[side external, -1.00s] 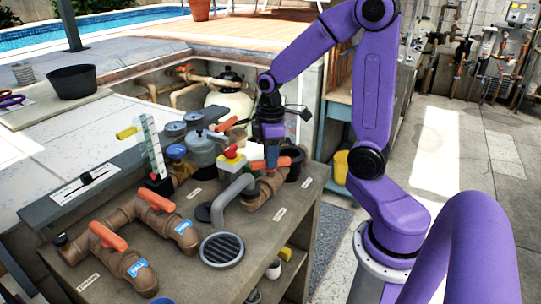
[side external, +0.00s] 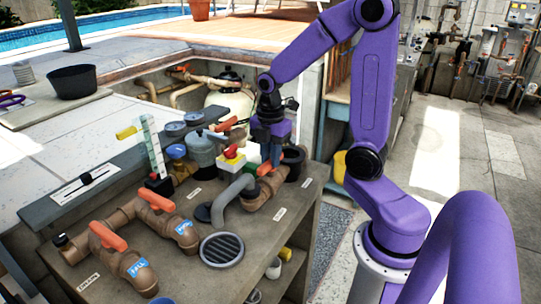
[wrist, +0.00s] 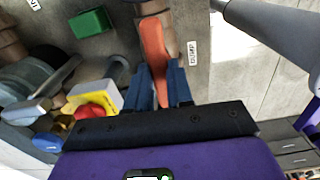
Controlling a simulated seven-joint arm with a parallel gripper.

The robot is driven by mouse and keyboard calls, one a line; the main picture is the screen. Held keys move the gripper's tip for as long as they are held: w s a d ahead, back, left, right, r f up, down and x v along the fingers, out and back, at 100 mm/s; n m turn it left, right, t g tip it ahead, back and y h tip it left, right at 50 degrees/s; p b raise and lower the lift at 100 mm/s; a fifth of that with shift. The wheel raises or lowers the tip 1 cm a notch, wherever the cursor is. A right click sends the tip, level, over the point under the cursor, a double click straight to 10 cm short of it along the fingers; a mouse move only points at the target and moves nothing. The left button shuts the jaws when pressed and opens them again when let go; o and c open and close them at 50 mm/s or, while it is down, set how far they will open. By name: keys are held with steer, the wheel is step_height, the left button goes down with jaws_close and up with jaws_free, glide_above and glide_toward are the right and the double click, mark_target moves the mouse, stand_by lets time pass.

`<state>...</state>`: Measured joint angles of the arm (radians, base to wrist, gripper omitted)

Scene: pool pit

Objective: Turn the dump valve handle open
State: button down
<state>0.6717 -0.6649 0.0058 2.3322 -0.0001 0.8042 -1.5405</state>
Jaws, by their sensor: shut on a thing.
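The dump valve handle (side external: 264,169) is an orange lever on a brown pipe valve, at the right of the grey bench in the side view. In the wrist view the orange handle (wrist: 153,40) runs up between the fingers, beside a white DUMP label (wrist: 193,52). My gripper (side external: 273,157) points down over the valve. In the wrist view its blue fingers (wrist: 161,80) are shut on the handle, one on each side. The fingers hide part of the handle in the side view.
A grey bent pipe (side external: 233,194) rises in front. Two other orange-handled valves (side external: 107,237) stand at the front left.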

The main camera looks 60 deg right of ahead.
steer(key=shift+r+n, duration=0.1)
steer(key=shift+n, duration=0.2)
steer(key=c, duration=1)
jaws_free()
step_height(320, 180, up, 17)
steer(key=shift+r, duration=0.2)
steer(key=shift+a+f, duration=0.1)
steer(key=s+a+f+m, duration=0.2)
steer(key=s+a+f, duration=0.45)
steer(key=a, duration=0.35)
steer(key=s+a+f+m, duration=0.3)
steer(key=s+f, duration=0.5)
steer(key=s, duration=0.3)
steer(key=shift+s+a+m, duration=0.3)
